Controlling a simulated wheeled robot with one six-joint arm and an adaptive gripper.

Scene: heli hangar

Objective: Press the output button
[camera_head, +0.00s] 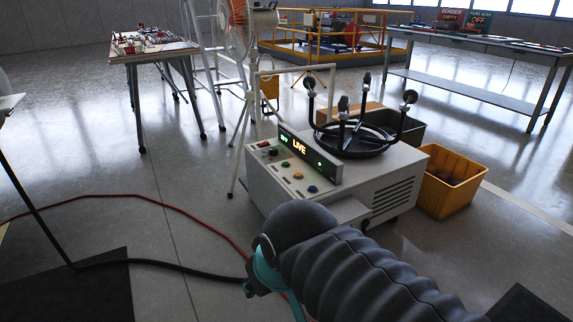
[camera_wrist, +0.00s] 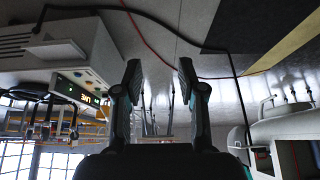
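A white wheeled power unit (camera_head: 357,186) stands ahead of my arm, with a lit "LIVE" display panel (camera_head: 310,157). On its sloped front ledge are a green button (camera_head: 285,164), a yellow button (camera_head: 298,176) and a blue button (camera_head: 312,188), with dark knobs to their left. Button labels are too small to read. The unit also shows upside down at the left of the wrist view (camera_wrist: 40,45). My gripper (camera_wrist: 160,75) is open, with its two fingers apart and nothing between them. In the head view my dark arm with teal parts is in front of the unit, apart from the buttons.
A black ring stand with upright posts (camera_head: 360,140) sits on the unit. A yellow bin (camera_head: 448,180) is to its right. A red cable (camera_head: 150,199) and a black cable (camera_head: 160,264) cross the floor. A table (camera_head: 165,54) and fan (camera_head: 236,32) stand behind left.

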